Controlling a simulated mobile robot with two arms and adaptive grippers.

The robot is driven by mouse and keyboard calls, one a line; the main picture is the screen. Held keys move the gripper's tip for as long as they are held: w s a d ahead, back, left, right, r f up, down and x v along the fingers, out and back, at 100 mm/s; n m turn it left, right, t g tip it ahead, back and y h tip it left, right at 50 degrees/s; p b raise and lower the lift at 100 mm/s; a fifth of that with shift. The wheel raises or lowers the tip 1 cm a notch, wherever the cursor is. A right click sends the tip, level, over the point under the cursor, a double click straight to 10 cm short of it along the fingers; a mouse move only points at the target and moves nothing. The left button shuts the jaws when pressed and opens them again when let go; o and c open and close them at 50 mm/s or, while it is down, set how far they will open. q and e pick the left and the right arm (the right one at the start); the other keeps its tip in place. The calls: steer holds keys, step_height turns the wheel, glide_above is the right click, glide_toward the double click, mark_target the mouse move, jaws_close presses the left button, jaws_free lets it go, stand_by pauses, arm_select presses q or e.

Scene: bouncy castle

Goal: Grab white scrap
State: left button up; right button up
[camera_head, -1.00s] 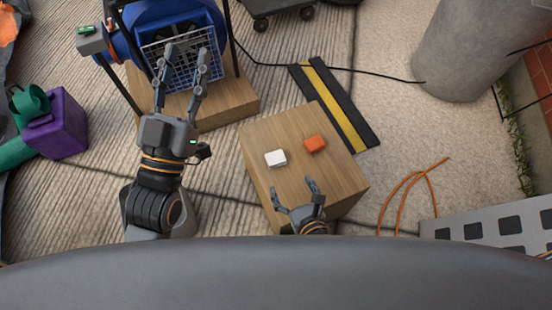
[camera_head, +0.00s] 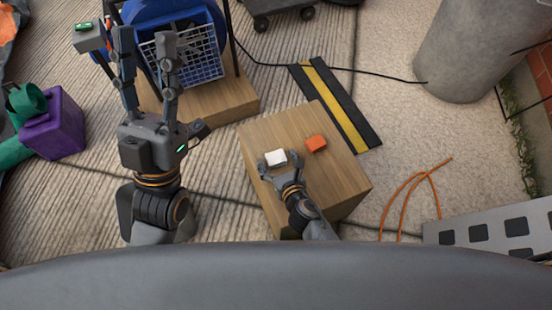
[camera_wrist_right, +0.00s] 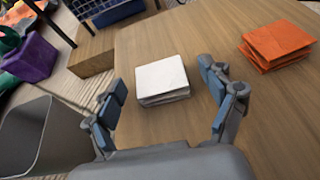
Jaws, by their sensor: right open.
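The white scrap (camera_head: 275,158), a small stack of folded white pieces, lies on the wooden block table (camera_head: 345,181). It also shows in the right wrist view (camera_wrist_right: 161,79), just ahead of my right fingers. My right gripper (camera_head: 277,165) is open over the tabletop, with its fingertips to either side of the white scrap's near end; in the wrist view (camera_wrist_right: 163,95) gaps show on both sides. My left gripper (camera_head: 147,47) is open and empty, in front of the blue blower.
An orange scrap (camera_head: 316,143) lies on the same table, right of the white one. The blue blower (camera_head: 190,40) with a white grille stands on a wooden base (camera_head: 225,103). A purple block (camera_head: 58,125) is at the left. A black and yellow cable strip (camera_head: 340,105) lies behind the table.

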steer(key=shift+w+a+f, duration=0.1)
steer(key=shift+w, duration=0.15)
steer(key=c, duration=0.9)
steer(key=shift+c, duration=0.2)
